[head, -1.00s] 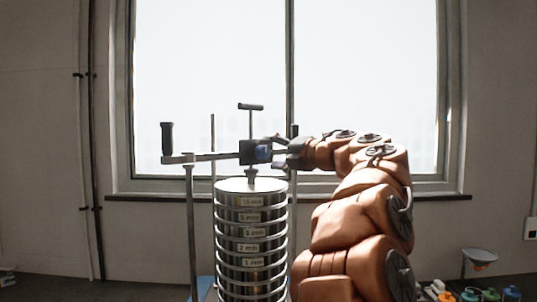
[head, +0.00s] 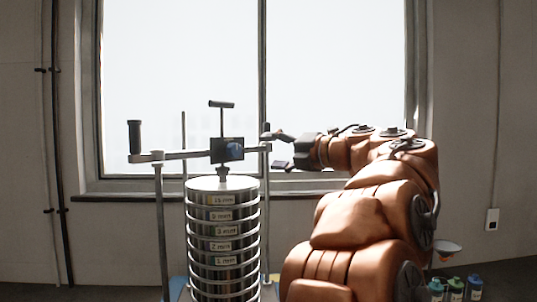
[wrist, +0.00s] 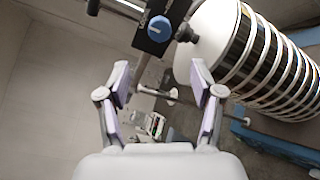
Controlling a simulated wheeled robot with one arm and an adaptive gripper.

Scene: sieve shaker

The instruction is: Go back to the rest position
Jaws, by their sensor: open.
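My gripper (head: 279,150) is open and empty, a little to the right of the sieve shaker's clamp bar (head: 185,155) in the head view. Its two fingers are spread apart in the wrist view (wrist: 164,100), with nothing between them in contact. The shaker's stack of sieves (head: 222,240) stands upright under the clamp, with size labels on the rings. The clamp block with a blue knob (head: 234,150) sits on the bar above the lid. The block also shows at the top of the wrist view (wrist: 159,28), apart from the fingers.
A T-shaped handle (head: 222,104) rises above the bar, and a black grip (head: 135,135) stands at its left end. Upright rods flank the stack.

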